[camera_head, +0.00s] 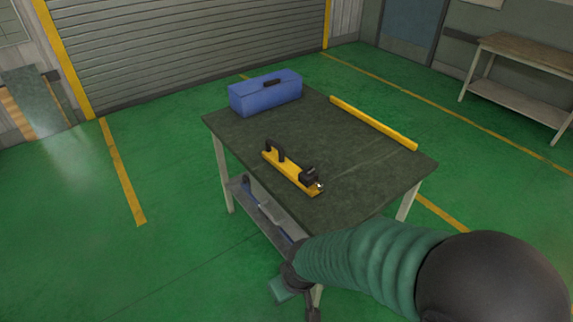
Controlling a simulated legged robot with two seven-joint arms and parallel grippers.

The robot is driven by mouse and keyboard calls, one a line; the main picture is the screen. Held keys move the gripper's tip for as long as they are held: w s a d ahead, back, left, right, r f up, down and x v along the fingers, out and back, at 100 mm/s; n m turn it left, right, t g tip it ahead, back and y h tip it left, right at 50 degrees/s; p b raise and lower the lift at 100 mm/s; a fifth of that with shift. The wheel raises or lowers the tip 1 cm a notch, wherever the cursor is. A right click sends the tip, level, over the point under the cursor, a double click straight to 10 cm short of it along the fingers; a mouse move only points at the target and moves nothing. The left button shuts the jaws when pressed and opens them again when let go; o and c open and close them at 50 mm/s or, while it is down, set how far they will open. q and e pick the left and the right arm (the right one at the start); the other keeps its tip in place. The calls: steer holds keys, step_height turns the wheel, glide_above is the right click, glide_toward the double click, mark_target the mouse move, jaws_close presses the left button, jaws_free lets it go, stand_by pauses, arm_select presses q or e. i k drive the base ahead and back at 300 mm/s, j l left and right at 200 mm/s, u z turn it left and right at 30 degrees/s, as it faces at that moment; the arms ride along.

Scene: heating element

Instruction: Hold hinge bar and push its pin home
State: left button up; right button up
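The hinge bar (290,174) is a short yellow bar lying on the dark table top, near the table's left front edge. It has a black arched handle at its far left end and a black block at its near right end. A small pale, metallic-looking piece (319,186), perhaps the pin, shows at that block; it is too small to tell how far in it sits. My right gripper (306,305) is dark and hangs low at the table's near edge, below and apart from the bar. Its fingers are partly cut off and unclear. My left gripper is not in view.
The table (365,160) also bears a blue toolbox (262,95) at the back left and a long yellow strip (372,123) along the right edge. The table's middle is clear. A lower shelf (262,213) holds blue and grey items. A workbench (530,52) stands far right.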

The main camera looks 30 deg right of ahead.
mark_target(321, 186)
steer(key=i+j+z, duration=0.1)
steer(key=i+z, duration=0.25)
steer(key=i, duration=0.2)
steer(key=i+j+z, duration=0.35)
steer(key=i, duration=0.2)
steer(key=l, duration=0.1)
